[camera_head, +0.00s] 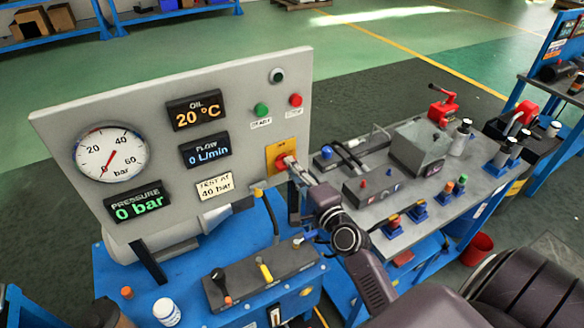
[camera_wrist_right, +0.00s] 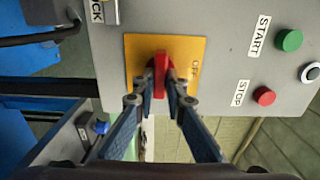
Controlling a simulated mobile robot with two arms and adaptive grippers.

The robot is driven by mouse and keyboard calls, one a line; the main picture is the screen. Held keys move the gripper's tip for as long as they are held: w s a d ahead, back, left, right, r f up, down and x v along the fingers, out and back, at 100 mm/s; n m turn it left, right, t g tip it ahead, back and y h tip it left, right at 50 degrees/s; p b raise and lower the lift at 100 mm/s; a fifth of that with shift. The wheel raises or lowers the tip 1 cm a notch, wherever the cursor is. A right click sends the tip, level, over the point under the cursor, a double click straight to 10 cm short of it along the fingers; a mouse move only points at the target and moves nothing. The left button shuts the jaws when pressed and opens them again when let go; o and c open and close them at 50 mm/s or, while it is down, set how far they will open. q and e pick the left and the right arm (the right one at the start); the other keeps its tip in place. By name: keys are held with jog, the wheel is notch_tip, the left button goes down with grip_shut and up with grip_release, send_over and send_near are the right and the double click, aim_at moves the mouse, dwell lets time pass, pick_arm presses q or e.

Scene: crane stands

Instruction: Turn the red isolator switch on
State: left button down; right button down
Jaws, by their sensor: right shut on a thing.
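The red isolator switch (camera_wrist_right: 159,72) sits on a yellow plate (camera_wrist_right: 134,50) on the grey panel. In the head view the red switch (camera_head: 281,162) shows partly behind my right gripper (camera_head: 297,170). In the right wrist view my right gripper (camera_wrist_right: 161,85) has its two fingers on either side of the red handle, shut on it. The handle lies along the picture's vertical there. The word OFF is readable on the plate beside it; other lettering is hidden. My left gripper is not in view.
The grey panel (camera_head: 55,130) carries a pressure gauge (camera_head: 110,154), displays reading 20 °C, 0 L/min and 0 bar, a green START button (camera_head: 261,109) and a red STOP button (camera_head: 295,100). Below is a lever block (camera_head: 245,281). A cluttered bench (camera_head: 440,205) stands at right.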

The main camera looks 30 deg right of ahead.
jog(key=c, duration=2)
grip_release()
jog(key=shift+o, duration=0.2)
jog(key=s, duration=1.2)
jog(key=shift+a, duration=0.3)
